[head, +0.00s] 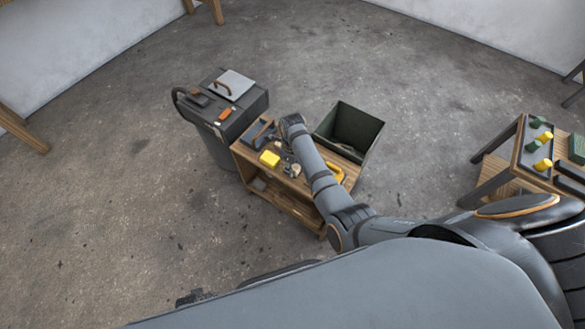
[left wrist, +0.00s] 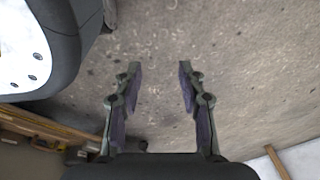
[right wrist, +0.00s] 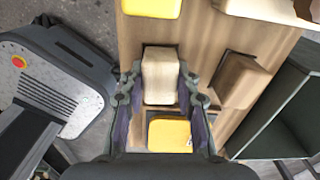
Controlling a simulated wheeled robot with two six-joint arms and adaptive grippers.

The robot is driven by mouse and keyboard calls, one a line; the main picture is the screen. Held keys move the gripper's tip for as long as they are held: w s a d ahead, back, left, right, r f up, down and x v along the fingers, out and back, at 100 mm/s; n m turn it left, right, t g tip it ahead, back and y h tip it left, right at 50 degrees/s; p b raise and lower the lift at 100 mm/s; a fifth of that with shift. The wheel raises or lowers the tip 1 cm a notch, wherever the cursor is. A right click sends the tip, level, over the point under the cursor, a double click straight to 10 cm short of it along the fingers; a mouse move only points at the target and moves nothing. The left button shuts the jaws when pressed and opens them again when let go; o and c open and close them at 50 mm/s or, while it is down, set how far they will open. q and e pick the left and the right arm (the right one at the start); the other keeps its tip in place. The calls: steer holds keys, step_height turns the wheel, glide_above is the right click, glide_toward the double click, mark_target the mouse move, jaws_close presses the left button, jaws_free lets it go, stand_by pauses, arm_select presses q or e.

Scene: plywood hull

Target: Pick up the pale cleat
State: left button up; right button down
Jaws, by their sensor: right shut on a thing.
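The pale cleat (right wrist: 160,75) is a cream, blocky piece in the right wrist view. It sits between the fingers of my right gripper (right wrist: 160,88), which is shut on it. The wooden bench top (right wrist: 195,30) shows behind it; I cannot tell whether the cleat touches it. In the head view my right arm reaches over the bench (head: 243,153) and hides the cleat. My left gripper (left wrist: 158,70) is open and empty, with bare concrete floor beyond its fingers.
A yellow block (head: 269,159) lies on the bench. A brown block (right wrist: 240,80) is right of the cleat in the right wrist view. A dark green bin (head: 368,132) adjoins the bench, and a grey cart (head: 248,104) stands left. Another table (head: 508,140) is far right.

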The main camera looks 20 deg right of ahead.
mark_target(294, 171)
steer(key=shift+r, duration=0.1)
steer(key=shift+r, duration=0.15)
step_height(294, 171, up, 3)
steer(key=p, duration=0.4)
steer(key=shift+r, duration=0.15)
arm_select(q)
steer(key=s+r+p, duration=0.4)
steer(key=s+p, duration=0.2)
steer(key=s, duration=0.4)
arm_select(e)
steer(key=s+r, duration=0.2)
steer(key=r, duration=0.1)
steer(key=shift+r, duration=0.25)
arm_select(q)
step_height(294, 171, up, 16)
steer(key=p, duration=1.5)
steer(key=shift+a+p, duration=0.15)
steer(key=shift+p, duration=0.25)
arm_select(e)
steer(key=s+r, duration=0.5)
steer(key=s, duration=0.7)
steer(key=shift+a+r, duration=0.35)
steer(key=shift+a, duration=0.05)
arm_select(q)
steer(key=shift+w, duration=0.1)
